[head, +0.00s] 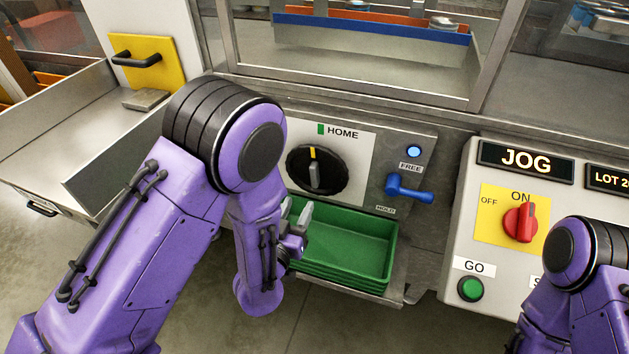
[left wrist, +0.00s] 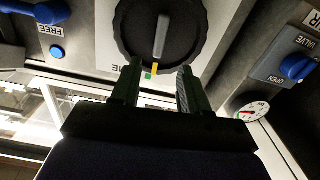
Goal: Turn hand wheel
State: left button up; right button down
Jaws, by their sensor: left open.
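The hand wheel (head: 331,176) is a black ribbed dial with a grey grip bar and a yellow mark at its top. It sits on a white plate below the word HOME and a green mark. The yellow mark points up close to the green mark. My left gripper (head: 303,216) is below the wheel in the head view, in front of a green tray, and is open and empty. In the left wrist view, which is upside down, the wheel (left wrist: 193,38) lies beyond the open fingers (left wrist: 158,90), apart from them. My right gripper is out of view.
A blue lever (head: 408,190) sits right of the wheel between FREE and HOLD, nearer FREE, under a lit blue lamp (head: 413,151). Green trays (head: 350,245) lie below. A JOG panel with a red switch (head: 519,223) stands right. The left wrist view shows a gauge (left wrist: 253,111) and blue valve (left wrist: 297,67).

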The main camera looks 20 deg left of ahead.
aim_at(313, 176)
pick_arm(q)
jog(key=w+p, duration=0.1)
jog(key=w, duration=0.9)
jog(key=shift+w+d+r+p, duration=0.1)
jog(key=shift+w+d+p, duration=0.1)
jog(key=shift+p, duration=0.1)
grip_shut()
